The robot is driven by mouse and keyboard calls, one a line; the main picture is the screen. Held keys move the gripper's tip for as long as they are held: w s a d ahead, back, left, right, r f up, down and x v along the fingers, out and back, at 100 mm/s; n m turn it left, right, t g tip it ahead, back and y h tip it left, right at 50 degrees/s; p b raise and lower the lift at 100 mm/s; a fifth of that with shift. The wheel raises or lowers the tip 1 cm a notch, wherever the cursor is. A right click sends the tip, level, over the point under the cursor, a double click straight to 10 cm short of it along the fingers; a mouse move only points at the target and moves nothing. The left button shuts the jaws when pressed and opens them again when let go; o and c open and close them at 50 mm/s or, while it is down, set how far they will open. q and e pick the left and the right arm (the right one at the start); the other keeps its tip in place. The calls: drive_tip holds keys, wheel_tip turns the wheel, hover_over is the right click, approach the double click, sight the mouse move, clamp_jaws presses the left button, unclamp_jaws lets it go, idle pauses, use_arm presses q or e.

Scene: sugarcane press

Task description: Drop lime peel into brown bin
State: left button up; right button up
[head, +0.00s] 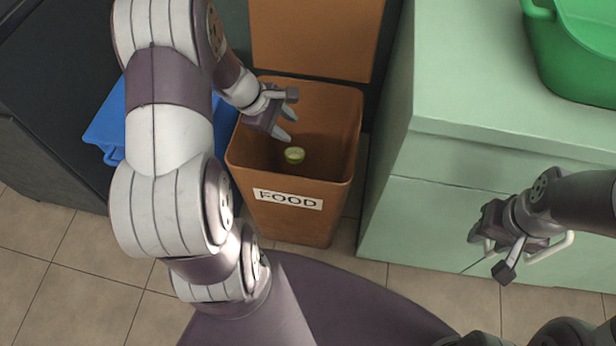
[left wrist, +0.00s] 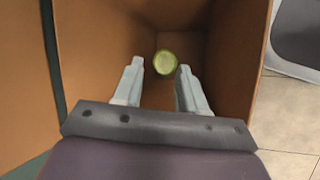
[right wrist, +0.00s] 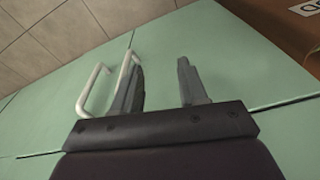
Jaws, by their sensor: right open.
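The lime peel (head: 294,155) is a small pale-green round piece inside the brown bin (head: 287,226), which is labelled FOOD. It also shows in the left wrist view (left wrist: 165,62), beyond the fingertips and apart from them. I cannot tell whether it is falling or resting. My left gripper (head: 287,122) is over the bin's opening, pointing down into it, with its fingers apart and nothing between them. My right gripper (head: 489,257) is open and empty in front of the green cabinet, close to a white handle (right wrist: 97,90).
A blue bin (head: 107,128) stands left of the brown bin, partly behind my left arm. The green cabinet (head: 420,205) stands to the right, with a green tub (head: 575,55) on top. Tiled floor (head: 50,255) shows in front.

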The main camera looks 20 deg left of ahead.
use_arm(q)
drive_tip(key=p+v, duration=0.6)
drive_tip(key=v, duration=0.6)
drive_tip(key=shift+s+r, duration=0.2)
drive_tip(key=shift+r, duration=0.1)
drive_tip(key=shift+a, duration=0.15)
